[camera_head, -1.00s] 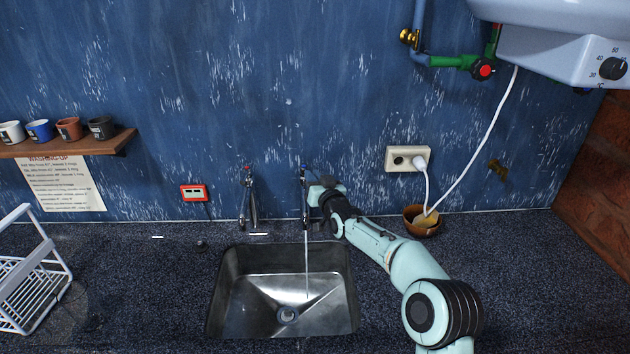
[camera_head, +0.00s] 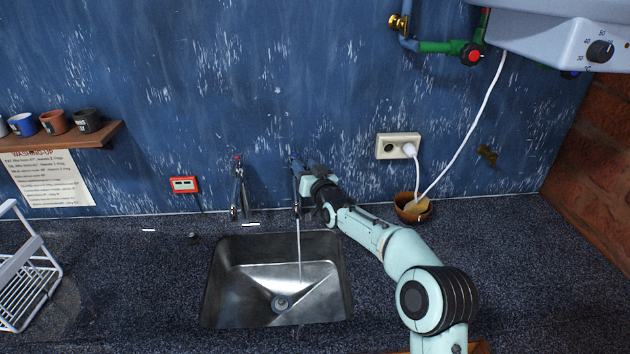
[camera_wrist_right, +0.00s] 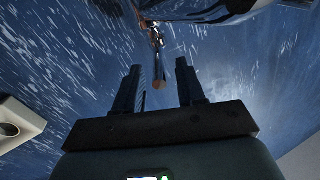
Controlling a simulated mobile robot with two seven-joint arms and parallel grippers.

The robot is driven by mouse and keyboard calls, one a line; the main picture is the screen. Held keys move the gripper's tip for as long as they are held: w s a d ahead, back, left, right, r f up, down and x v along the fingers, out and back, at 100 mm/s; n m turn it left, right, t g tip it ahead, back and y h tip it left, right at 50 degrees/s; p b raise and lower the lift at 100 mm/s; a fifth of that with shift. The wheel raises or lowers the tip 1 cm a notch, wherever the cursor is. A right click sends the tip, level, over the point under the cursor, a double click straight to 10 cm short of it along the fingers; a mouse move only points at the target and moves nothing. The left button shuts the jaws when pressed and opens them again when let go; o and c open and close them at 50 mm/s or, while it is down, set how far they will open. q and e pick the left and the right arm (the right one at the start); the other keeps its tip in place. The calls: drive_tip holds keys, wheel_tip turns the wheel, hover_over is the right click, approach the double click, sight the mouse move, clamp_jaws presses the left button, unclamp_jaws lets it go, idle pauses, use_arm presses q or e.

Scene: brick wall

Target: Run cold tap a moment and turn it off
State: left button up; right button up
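The cold tap (camera_head: 295,168), with a blue mark on top, stands against the wall behind the sink. A thin stream of water (camera_head: 299,245) runs from it into the steel sink (camera_head: 225,290). The hot tap (camera_head: 238,188), with a red top, stands to its left. My right gripper (camera_head: 303,177) is at the cold tap's upper part, on its right side. In the right wrist view my right gripper (camera_wrist_right: 157,75) has its two fingers apart, with part of the tap (camera_wrist_right: 158,62) showing in line with the gap; contact is unclear. My left gripper is not in view.
A socket (camera_head: 398,146) with a white plug and cable, and a brown bowl (camera_head: 411,208), are right of the tap. A dish rack (camera_head: 25,285) stands at left, below a shelf (camera_head: 60,138) with mugs. A water heater (camera_head: 560,35) hangs upper right. The counter beside the sink is mostly clear.

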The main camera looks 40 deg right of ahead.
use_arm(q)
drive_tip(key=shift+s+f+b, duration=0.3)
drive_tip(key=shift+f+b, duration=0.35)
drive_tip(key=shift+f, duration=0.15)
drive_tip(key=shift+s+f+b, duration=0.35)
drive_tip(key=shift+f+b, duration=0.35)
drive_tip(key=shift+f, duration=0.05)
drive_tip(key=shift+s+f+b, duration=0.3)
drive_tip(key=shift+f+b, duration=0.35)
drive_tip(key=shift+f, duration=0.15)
use_arm(e)
drive_tip(key=s+a, duration=0.2)
drive_tip(key=s, duration=1)
drive_tip(key=shift+s+a, duration=0.15)
drive_tip(key=shift+s, duration=0.1)
